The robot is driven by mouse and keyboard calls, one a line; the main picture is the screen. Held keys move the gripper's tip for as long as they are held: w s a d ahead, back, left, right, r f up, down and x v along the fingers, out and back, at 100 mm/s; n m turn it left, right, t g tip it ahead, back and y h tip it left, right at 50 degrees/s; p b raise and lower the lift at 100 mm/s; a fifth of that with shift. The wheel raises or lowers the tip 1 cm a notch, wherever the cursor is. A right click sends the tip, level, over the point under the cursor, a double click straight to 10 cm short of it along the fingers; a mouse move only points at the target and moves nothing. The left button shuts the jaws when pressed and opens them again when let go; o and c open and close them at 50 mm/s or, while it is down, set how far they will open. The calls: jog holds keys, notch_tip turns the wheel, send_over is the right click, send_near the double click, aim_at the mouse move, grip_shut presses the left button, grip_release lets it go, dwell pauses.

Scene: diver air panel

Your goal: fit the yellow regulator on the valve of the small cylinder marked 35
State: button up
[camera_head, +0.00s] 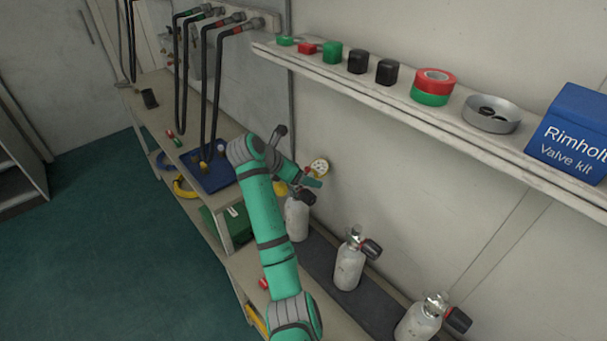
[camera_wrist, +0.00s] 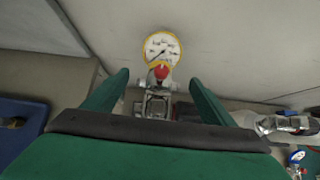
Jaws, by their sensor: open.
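The yellow regulator, with a yellow-rimmed white gauge (camera_wrist: 161,47) and a red knob, stands between and just beyond my fingertips in the wrist view. Its metal body (camera_wrist: 155,104) sits lower, at the valve; I cannot tell how firmly it is seated. In the head view the gauge (camera_head: 319,166) shows above the leftmost small white cylinder (camera_head: 297,218), whose top my gripper partly hides. No number is readable on this cylinder. My gripper (camera_wrist: 160,76) is open, one green finger on each side of the regulator, with gaps showing. It is also seen in the head view (camera_head: 304,180).
Two more small cylinders, one in the middle (camera_head: 349,262) and one at front right (camera_head: 418,322), stand on the dark mat (camera_head: 322,262) along the wall. A shelf (camera_head: 400,105) with caps, tape and a blue kit box (camera_head: 572,135) overhangs. A blue tray (camera_head: 208,175) lies left.

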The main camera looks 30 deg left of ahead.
jog(key=v, duration=1)
jog(key=shift+s+r, duration=0.1)
jog(key=shift+r, duration=0.1)
dwell(0.5)
